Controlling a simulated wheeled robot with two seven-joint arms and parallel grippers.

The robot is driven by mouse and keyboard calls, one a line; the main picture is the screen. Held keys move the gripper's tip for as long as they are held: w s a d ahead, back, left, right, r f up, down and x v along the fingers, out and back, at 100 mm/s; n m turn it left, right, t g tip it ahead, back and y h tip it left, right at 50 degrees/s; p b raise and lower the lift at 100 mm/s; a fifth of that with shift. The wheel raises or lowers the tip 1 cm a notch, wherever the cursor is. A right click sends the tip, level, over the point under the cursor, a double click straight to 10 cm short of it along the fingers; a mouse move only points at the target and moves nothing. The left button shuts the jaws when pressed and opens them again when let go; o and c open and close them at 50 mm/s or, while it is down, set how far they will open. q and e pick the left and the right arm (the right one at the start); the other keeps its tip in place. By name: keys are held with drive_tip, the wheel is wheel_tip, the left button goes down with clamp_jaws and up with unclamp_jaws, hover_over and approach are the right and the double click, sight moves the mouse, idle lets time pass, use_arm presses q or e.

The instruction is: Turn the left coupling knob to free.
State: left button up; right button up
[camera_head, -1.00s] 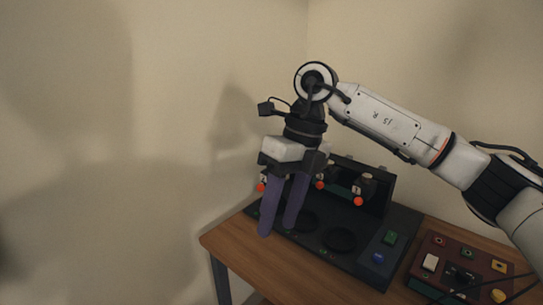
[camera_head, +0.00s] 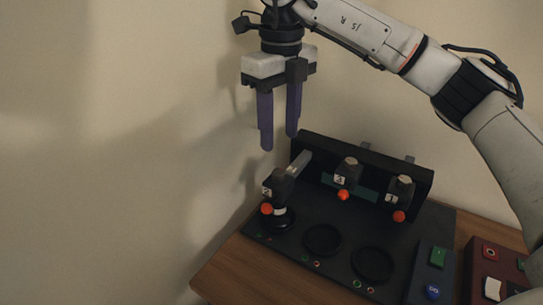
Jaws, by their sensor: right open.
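A black fixture (camera_head: 335,232) stands on the wooden table, with three dark units along its back, each bearing a small orange-red knob. The left unit (camera_head: 280,186) carries the left knob (camera_head: 267,208) and stands over a round dark piece at the left of the base. The middle knob (camera_head: 343,195) and the right knob (camera_head: 399,216) are on units by the back panel. My right gripper (camera_head: 279,142) points down with purple fingers, open and empty. In the picture it is above the left unit and apart from it. My left gripper is out of view.
Two empty round recesses (camera_head: 322,239) lie in the front of the base. A panel with a green and a blue button (camera_head: 433,292) is at its right. A red box with buttons (camera_head: 491,262) stands farther right. Walls rise close behind and left.

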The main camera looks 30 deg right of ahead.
sight(279, 172)
wheel_tip(279, 172, down, 9)
drive_tip(key=shift+s, duration=0.15)
clamp_jaws()
drive_tip(key=c, duration=1.1)
unclamp_jaws()
drive_tip(key=shift+o, duration=0.2)
drive_tip(key=n, duration=0.4)
drive_tip(key=shift+n, duration=0.3)
drive_tip(key=n, duration=0.4)
drive_tip(key=shift+n, duration=0.3)
drive_tip(key=n, duration=0.4)
drive_tip(key=shift+n, duration=0.3)
drive_tip(key=shift+r+n, duration=0.1)
drive_tip(key=shift+n, duration=2)
